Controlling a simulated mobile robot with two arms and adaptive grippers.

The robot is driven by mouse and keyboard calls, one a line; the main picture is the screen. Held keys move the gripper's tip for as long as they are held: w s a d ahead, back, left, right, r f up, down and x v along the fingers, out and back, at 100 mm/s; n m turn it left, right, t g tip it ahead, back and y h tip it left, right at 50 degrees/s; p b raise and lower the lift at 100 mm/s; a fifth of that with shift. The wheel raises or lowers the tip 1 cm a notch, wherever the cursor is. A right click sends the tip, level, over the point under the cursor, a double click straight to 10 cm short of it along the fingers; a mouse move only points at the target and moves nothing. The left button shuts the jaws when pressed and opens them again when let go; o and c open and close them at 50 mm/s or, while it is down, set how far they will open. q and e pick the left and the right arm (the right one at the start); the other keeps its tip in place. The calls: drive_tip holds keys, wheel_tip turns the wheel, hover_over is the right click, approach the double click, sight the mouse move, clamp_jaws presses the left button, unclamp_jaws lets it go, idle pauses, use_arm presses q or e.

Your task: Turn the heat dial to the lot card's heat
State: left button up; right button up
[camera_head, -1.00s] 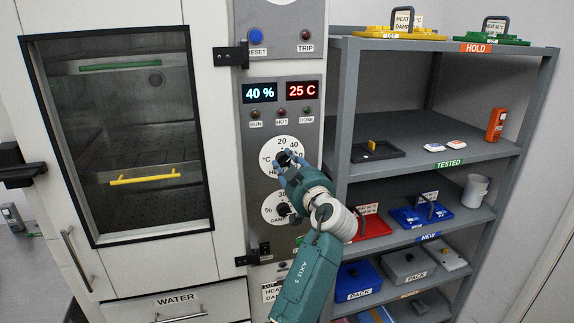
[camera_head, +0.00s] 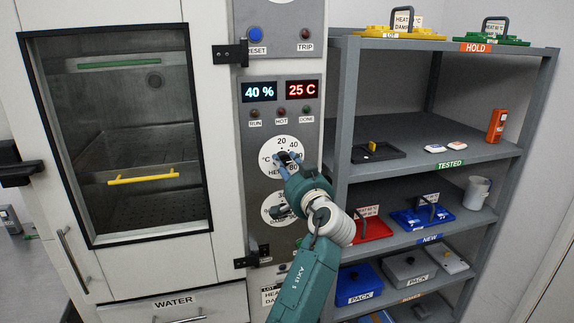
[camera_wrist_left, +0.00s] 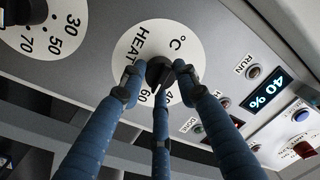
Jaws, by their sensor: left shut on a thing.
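There the 40 and 60 marks sit near the fingers, and I cannot surely read the pointer. My right gripper is not in view.
The damp dial (camera_head: 269,209) is just below, partly behind my gripper. Displays read 40 % (camera_head: 260,92) and 25 C (camera_head: 302,90). A shelf rack (camera_head: 343,130) with trays stands close on the right. The chamber door (camera_head: 200,238) is shut on the left.

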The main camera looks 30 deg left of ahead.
use_arm(q)
drive_tip(key=shift+a+f+m, duration=0.1)
drive_tip(key=shift+f+m, duration=0.2)
drive_tip(key=shift+m, duration=0.3)
drive_tip(key=o, duration=1.1)
drive_tip(key=shift+o, duration=0.3)
drive_tip(key=shift+a, duration=0.15)
drive_tip(key=shift+r, duration=0.1)
drive_tip(key=v, duration=0.7)
drive_tip(key=shift+s+d, duration=0.15)
drive_tip(key=shift+d, duration=0.1)
